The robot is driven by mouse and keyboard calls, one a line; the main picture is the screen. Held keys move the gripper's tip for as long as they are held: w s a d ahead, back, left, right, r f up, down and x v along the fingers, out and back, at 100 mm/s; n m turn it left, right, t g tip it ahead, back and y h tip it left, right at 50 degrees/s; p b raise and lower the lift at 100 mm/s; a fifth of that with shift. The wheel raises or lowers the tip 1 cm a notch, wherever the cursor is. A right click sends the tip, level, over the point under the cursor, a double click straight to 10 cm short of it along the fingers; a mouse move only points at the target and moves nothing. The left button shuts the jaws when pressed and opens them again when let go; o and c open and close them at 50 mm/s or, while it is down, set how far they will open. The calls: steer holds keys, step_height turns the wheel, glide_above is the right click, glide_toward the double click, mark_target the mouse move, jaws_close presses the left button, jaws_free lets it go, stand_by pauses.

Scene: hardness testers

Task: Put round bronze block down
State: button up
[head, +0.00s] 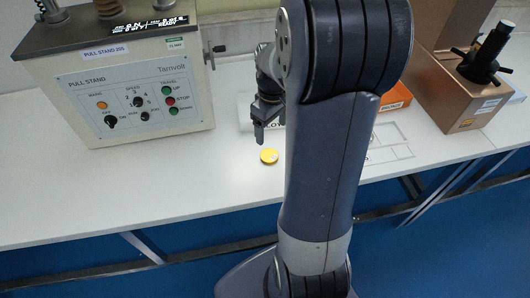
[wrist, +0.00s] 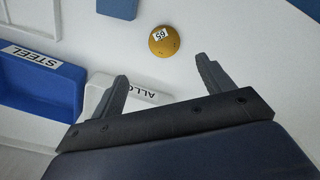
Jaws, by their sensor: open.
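The round bronze block (head: 269,156) is a small yellow-gold disc lying on the white bench in the head view. In the wrist view the disc (wrist: 164,41) carries a white label that seems to read 65. My gripper (head: 267,136) is above the bench, just behind and over the disc in the head view. The wrist view shows its two fingers (wrist: 162,80) spread apart with nothing between them. The disc lies beyond the fingertips, apart from them.
A pull stand machine (head: 135,92) stands at the left. A blue tray labelled STEEL (wrist: 38,82) and a white tray (wrist: 128,92) are beside my gripper. The bench left of the disc is clear.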

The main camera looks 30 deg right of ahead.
glide_above(269, 155)
steer(key=f, duration=0.4)
steer(key=shift+w+d+f, duration=0.1)
steer(key=shift+d+f, duration=0.3)
steer(key=shift+a+f, duration=0.2)
steer(key=shift+f, duration=1.15)
steer(key=shift+a+f, duration=0.15)
steer(key=shift+f, duration=1.2)
steer(key=shift+c, duration=0.4)
steer(key=shift+r, duration=0.15)
steer(key=c, duration=1.3)
